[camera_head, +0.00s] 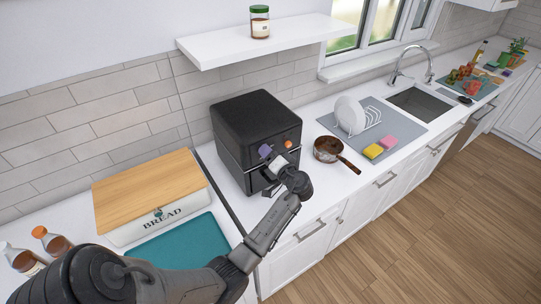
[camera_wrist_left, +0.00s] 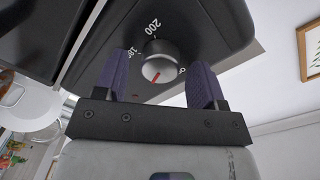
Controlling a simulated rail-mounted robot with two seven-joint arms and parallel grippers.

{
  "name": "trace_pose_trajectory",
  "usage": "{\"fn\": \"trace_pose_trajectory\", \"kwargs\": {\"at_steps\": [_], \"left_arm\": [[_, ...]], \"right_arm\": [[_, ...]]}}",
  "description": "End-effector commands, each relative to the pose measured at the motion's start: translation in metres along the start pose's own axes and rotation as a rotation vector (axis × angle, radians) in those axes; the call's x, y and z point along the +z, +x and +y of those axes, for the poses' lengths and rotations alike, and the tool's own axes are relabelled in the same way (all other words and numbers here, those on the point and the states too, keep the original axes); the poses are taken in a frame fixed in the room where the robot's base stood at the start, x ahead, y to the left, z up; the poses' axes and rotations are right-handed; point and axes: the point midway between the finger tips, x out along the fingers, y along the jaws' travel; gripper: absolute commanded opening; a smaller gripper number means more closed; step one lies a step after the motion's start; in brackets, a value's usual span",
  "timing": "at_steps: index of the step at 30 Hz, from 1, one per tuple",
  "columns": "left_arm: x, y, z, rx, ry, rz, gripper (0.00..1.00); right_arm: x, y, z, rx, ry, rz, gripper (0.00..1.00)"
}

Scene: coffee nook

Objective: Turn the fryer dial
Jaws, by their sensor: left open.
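The black fryer (camera_head: 252,125) stands on the white counter against the tiled wall. In the left wrist view, its round dial (camera_wrist_left: 159,64) has a silver face with a red mark, and white numbers are printed around it. My left gripper (camera_wrist_left: 160,78) is open, with one purple finger on each side of the dial. I cannot tell whether the fingers touch it. In the head view, my left arm reaches to the fryer's front and its gripper hides part of that front. My right gripper is not in view.
A bread box (camera_head: 160,217) and a teal tray (camera_head: 184,246) lie left of the fryer. A brown pan (camera_head: 327,151) stands close on its right, its handle towards the counter edge. Farther right are a dish rack (camera_head: 368,124), sponges (camera_head: 373,151) and a sink (camera_head: 420,103).

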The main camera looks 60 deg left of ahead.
Motion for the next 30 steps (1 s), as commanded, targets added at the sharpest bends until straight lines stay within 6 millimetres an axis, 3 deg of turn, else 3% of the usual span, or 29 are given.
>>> {"fn": "trace_pose_trajectory", "kwargs": {"at_steps": [8,21,30], "left_arm": [[0.001,-0.015,0.002,0.003,0.0,0.001,0.64],[0.001,-0.099,0.002,0.003,0.0,0.0,0.64],[0.0,-0.132,0.001,0.001,0.0,0.001,0.64]], "right_arm": [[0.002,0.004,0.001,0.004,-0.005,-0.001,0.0],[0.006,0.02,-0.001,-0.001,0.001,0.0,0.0],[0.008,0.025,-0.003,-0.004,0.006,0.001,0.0]]}}
